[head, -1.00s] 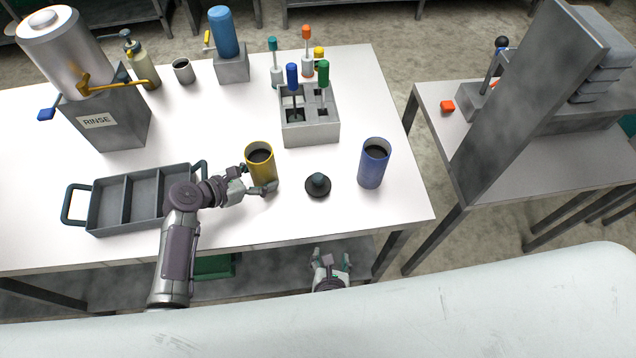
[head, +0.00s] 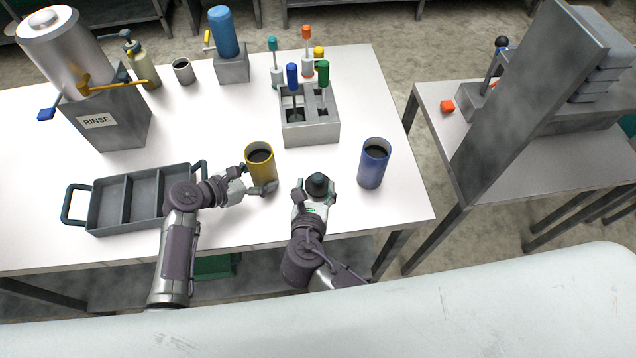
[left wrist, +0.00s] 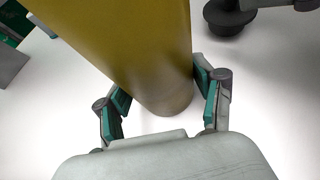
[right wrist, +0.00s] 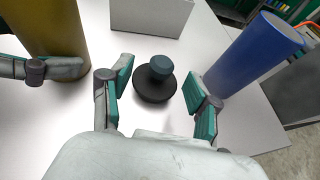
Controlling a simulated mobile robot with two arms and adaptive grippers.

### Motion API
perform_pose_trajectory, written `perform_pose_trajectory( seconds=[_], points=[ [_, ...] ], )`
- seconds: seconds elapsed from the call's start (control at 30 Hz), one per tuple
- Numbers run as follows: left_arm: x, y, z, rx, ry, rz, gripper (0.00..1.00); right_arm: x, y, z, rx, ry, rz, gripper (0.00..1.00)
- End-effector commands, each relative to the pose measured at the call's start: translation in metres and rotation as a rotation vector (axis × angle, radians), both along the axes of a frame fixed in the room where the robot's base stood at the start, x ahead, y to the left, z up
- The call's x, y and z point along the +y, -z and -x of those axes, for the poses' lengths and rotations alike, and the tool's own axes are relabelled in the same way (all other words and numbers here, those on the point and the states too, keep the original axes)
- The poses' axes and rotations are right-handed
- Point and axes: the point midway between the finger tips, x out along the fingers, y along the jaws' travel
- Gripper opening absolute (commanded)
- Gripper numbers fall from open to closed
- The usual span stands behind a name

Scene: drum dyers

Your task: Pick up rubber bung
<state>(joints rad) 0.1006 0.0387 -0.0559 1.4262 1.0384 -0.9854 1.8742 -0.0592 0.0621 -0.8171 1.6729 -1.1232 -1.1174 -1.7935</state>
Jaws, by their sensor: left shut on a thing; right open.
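The rubber bung (head: 317,184) is dark, with a wide round base and a narrower knob on top. It stands on the white table between the yellow cup and the blue cup. My right gripper (head: 315,190) is open, with its fingers at the near side of the bung. In the right wrist view the bung (right wrist: 157,82) stands ahead of and between the open fingers (right wrist: 155,95), apart from them. My left gripper (head: 258,180) is shut on the yellow cup (head: 260,167). The cup (left wrist: 150,50) fills the space between its fingers (left wrist: 162,95).
The blue cup (head: 373,164) stands just right of the bung. A grey block with colored-handled tools (head: 311,132) is behind it. A three-part grey tray (head: 110,210) lies at left beside the rinse tank (head: 118,125). The table's front edge is near.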

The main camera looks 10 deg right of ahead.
Motion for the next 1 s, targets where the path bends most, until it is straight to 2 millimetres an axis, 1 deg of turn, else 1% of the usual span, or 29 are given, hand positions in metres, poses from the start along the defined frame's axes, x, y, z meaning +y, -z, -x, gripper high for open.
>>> perform_pose_trajectory(
  seconds=[0.1, 0.23, 0.37, 0.57, 0.6, 0.87, 0.9, 0.93, 1.0],
  points=[
    [0.0, 0.001, 0.0, 0.001, 0.0, -0.001, 0.43, -0.007, 0.008, -0.017, -0.001, 0.001, 0.003, 0.61],
    [0.0, 0.0, 0.0, 0.001, 0.0, -0.001, 0.43, -0.011, 0.015, -0.032, -0.001, 0.001, 0.002, 0.61],
    [0.0, 0.0, 0.0, 0.001, 0.0, -0.001, 0.43, -0.012, 0.019, -0.039, 0.0, 0.001, 0.0, 0.61],
    [0.0, 0.001, 0.0, 0.001, 0.0, -0.001, 0.43, -0.012, 0.019, -0.039, 0.0, 0.001, 0.0, 0.61],
    [0.0, 0.001, 0.0, 0.001, 0.0, -0.001, 0.43, -0.012, 0.019, -0.039, 0.0, 0.001, 0.0, 0.54],
    [0.0, 0.001, 0.0, 0.002, 0.001, -0.001, 0.43, -0.012, 0.019, -0.039, 0.0, 0.001, 0.0, 0.11],
    [0.0, 0.001, 0.0, 0.002, 0.001, -0.001, 0.43, -0.012, 0.019, -0.039, 0.0, 0.001, 0.0, 0.04],
    [0.0, 0.001, 0.0, 0.002, 0.001, -0.001, 0.43, -0.012, 0.019, -0.039, 0.0, 0.001, 0.0, 0.0],
    [0.0, 0.001, 0.0, 0.002, 0.001, -0.001, 0.43, -0.012, 0.019, -0.039, 0.0, 0.0, 0.0, 0.0]
  ],
)
